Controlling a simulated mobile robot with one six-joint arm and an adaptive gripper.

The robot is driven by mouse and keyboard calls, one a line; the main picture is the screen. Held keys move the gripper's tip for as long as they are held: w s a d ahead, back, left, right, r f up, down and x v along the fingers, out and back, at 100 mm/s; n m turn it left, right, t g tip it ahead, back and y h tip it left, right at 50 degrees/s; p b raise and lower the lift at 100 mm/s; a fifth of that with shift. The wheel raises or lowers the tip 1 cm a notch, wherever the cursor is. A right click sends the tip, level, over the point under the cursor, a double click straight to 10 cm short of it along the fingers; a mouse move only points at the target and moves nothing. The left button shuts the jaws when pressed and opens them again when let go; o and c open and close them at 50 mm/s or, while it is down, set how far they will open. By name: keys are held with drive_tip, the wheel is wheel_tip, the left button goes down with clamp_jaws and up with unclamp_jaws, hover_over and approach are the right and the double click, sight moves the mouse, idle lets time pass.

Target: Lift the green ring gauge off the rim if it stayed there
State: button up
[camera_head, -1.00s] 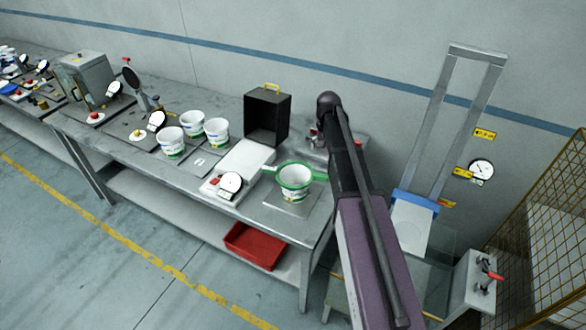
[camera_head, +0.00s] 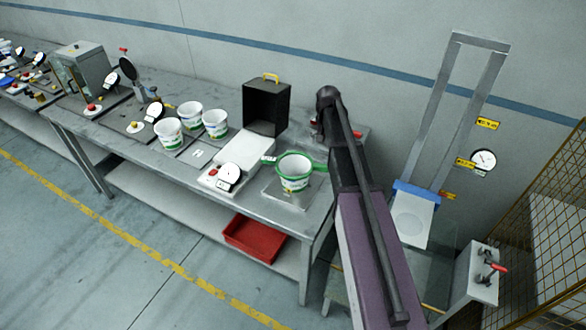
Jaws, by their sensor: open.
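The green ring gauge (camera_head: 317,163) sits around the rim of a white cup with green and blue print (camera_head: 295,177). Its handle points right toward my arm, and a small pale-green tab (camera_head: 268,159) sticks out left. The ring looks roughly level. The cup stands upright on a thin grey plate (camera_head: 290,199) near the bench's right end. My arm rises at the right of the cup, apart from it in the picture. My gripper cannot be made out; the arm hides that area.
Three more white cups (camera_head: 190,115) stand further left. A red bin (camera_head: 255,240) is on the lower shelf. A tall metal frame (camera_head: 459,110) stands right.

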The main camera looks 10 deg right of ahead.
drive_tip(key=b, duration=0.5)
hover_over(321, 165)
drive_tip(key=shift+d+f, duration=0.15)
drive_tip(key=shift+f, duration=2.7)
drive_tip(key=shift+f, duration=0.15)
wheel_tip(321, 165, down, 5)
drive_tip(key=b, duration=0.5)
drive_tip(key=c, duration=1.1)
drive_tip(key=shift+o, duration=0.2)
drive_tip(key=shift+r, duration=0.2)
wheel_tip(321, 165, up, 3)
drive_tip(key=p, duration=0.3)
drive_tip(key=shift+r, duration=0.15)
drive_tip(key=s+a+r+p, duration=0.1)
drive_tip(key=s, duration=1.5)
drive_tip(key=shift+a+r+p, duration=0.25)
drive_tip(key=shift+p, duration=0.15)
drive_tip(key=shift+w, duration=0.1)
